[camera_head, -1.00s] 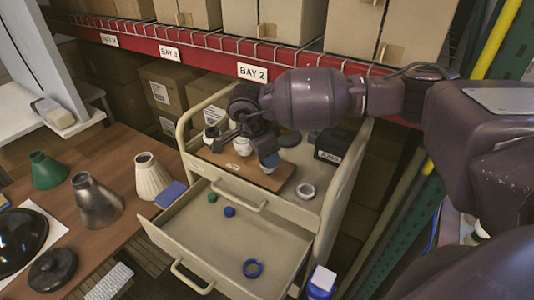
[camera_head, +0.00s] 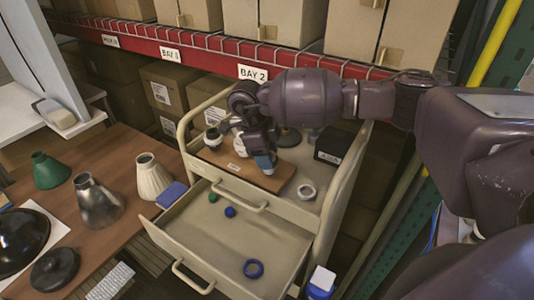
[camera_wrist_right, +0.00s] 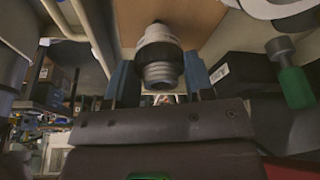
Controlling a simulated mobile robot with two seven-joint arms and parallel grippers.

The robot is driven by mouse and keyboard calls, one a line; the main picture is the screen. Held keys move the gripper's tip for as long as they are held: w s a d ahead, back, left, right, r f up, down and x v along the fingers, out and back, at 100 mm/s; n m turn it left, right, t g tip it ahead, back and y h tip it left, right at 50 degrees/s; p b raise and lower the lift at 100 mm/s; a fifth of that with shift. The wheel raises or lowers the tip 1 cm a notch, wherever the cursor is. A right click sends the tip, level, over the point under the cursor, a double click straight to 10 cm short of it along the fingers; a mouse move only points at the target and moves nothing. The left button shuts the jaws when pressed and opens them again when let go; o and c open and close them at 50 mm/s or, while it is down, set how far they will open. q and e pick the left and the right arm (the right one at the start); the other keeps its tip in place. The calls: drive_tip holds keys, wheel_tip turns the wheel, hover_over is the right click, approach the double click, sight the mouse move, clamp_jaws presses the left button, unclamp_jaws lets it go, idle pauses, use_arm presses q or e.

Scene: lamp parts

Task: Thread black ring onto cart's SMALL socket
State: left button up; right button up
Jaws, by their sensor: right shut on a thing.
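The cart (camera_head: 335,205) stands centre with a wooden board (camera_head: 283,178) on top. A white socket (camera_head: 240,149) stands on the board, partly behind my right gripper (camera_head: 264,160). Another white socket with a dark top (camera_head: 212,134) is at the board's left; I cannot tell which is smaller. In the wrist view, my right gripper (camera_wrist_right: 160,80) has blue fingers on both sides of a white socket (camera_wrist_right: 157,33) with grey threads. A dark band (camera_wrist_right: 158,52) between the fingers looks like the black ring; whether it is around the socket is unclear. My left gripper is out of view.
A black box (camera_head: 333,145) and a white ring (camera_head: 307,191) lie on the cart top. Lamp shades stand on the table (camera_head: 115,155) at left. Shelving closes the back.

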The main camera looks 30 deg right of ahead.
drive_tip(key=m+y+p, duration=0.1)
drive_tip(key=m, duration=0.3)
drive_tip(key=shift+w+m+g, duration=0.1)
drive_tip(key=shift+m+g, duration=0.3)
drive_tip(key=m+y+p, duration=0.1)
drive_tip(key=m, duration=0.3)
drive_tip(key=shift+d, duration=0.15)
drive_tip(key=o, duration=1.1)
drive_tip(key=shift+f, duration=0.1)
